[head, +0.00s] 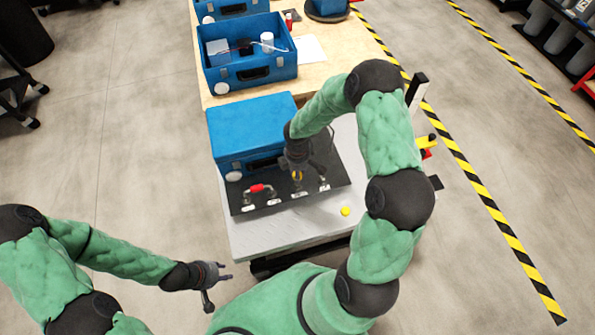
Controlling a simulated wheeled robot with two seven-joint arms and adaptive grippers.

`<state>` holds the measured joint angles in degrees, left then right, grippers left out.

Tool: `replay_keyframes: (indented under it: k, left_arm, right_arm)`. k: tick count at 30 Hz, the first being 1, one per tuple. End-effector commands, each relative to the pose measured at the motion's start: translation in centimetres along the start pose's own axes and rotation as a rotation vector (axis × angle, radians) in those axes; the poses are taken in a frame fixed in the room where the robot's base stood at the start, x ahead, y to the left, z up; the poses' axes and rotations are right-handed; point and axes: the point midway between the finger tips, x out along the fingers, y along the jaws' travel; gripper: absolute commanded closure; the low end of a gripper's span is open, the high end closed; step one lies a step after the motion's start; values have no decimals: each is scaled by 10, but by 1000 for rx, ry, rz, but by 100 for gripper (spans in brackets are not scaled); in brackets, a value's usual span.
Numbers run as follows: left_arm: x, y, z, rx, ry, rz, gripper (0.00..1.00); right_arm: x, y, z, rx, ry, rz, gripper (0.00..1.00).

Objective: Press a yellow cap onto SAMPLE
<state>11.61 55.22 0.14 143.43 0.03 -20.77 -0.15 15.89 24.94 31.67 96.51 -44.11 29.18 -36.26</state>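A loose yellow cap (345,211) lies on the grey table top, right of the black panel (240,206). Several small fittings stand in a row along the panel's front, each with a white label too small to read, so I cannot tell which is SAMPLE. My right gripper (297,172) points down over the panel, with a second yellow cap (298,177) at its fingertips, just above or on one fitting (298,187). It looks shut on this cap; contact with the fitting is unclear. My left gripper (226,271) is open and empty, off the table's front left.
A red-gripped metal handle (257,188) is at the panel's left. A closed blue case (250,120) stands behind the panel. An open blue case (248,65) with parts sits farther back. The table's front strip (285,228) is mostly clear.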

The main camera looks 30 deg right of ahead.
Motion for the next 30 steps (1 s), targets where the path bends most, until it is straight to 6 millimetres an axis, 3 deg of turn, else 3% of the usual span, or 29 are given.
replay_keyframes:
  k: [18,30]
  left_arm:
    - [29,-10,-1,0,0,0,65]
    - [32,-12,-1,0,0,0,65]
  right_arm:
    - [38,1,0,1,0,1,80]
    - [44,1,-1,1,0,1,80]
